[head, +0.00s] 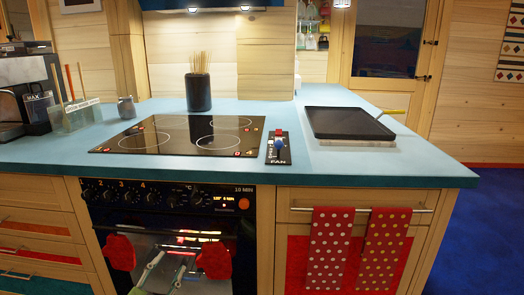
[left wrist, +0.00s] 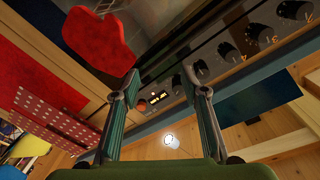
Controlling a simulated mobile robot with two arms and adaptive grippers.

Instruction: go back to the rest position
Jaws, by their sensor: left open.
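My left gripper (head: 167,262) shows at the bottom of the head view, in front of the dark oven door (head: 182,243). Its two pale green fingers are spread apart with nothing between them. In the left wrist view the same gripper (left wrist: 161,80) has its fingers apart and empty, with the oven's knob panel and a red oven mitt (left wrist: 97,40) beyond them. I cannot tell how far the fingertips are from the oven front. My right gripper is in neither view.
The blue counter (head: 225,175) holds a black cooktop (head: 180,140), a fan switch panel (head: 278,150), a utensil pot (head: 198,92) and a black tray (head: 347,123). Red mitts (head: 120,252) hang at the oven; dotted towels (head: 328,245) hang to its right. Blue floor (head: 490,225) is clear at right.

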